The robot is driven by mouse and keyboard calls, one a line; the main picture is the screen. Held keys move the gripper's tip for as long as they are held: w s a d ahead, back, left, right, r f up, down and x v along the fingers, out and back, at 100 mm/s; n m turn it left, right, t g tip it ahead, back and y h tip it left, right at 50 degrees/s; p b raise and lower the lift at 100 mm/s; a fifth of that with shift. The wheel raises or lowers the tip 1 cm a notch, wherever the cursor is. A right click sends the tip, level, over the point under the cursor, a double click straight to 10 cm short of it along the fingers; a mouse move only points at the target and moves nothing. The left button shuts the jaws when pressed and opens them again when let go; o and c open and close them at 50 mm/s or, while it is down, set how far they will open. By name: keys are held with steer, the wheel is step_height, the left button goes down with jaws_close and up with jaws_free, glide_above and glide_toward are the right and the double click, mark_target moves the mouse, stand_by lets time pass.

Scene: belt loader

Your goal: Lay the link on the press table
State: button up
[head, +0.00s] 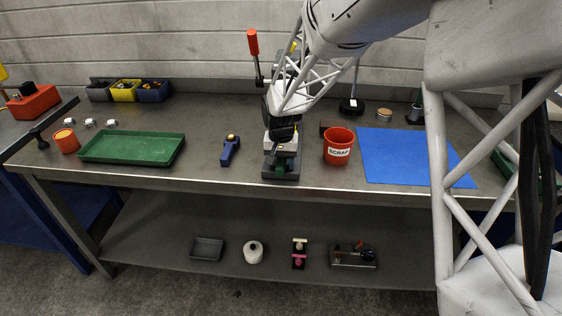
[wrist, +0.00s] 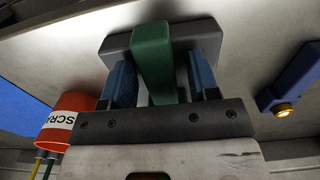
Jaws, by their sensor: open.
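A green bar, which I take to be the link (wrist: 153,55), lies across a dark grey block in the wrist view. I take that block to be the press table (wrist: 118,44); in the head view its dark base (head: 270,174) shows at the front of the bench. My gripper (wrist: 163,66) is open, with one blue finger on each side of the green bar and gaps between. In the head view a bit of green (head: 281,169) shows on the press base, and my arm hides much of the press behind.
A red scrap bucket (head: 337,150) stands close to the right of the press, with a blue mat (head: 400,155) beyond it. A blue tool (head: 230,151) lies to the left. A green tray (head: 132,148) lies farther left. Bare bench lies between them.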

mark_target(282, 161)
steer(key=shift+r, duration=0.1)
step_height(282, 161, up, 12)
stand_by(0.8)
steer(key=shift+r, duration=0.1)
stand_by(0.6)
steer(key=s+d+r+t, duration=0.1)
steer(key=s+d+r, duration=0.3)
steer(key=s+d, duration=0.4)
steer(key=s+d+r, duration=0.4)
steer(key=s+d, duration=0.4)
steer(key=s+d+f, duration=0.1)
steer(key=s+d, duration=0.3)
steer(key=s, duration=0.6)
steer(key=s+d+f+t, duration=0.1)
steer(key=s+d, duration=0.4)
steer(key=s, duration=0.4)
steer(key=shift+s+d+t, duration=0.2)
steer(key=shift+s+t, duration=0.1)
steer(key=shift+s, duration=0.05)
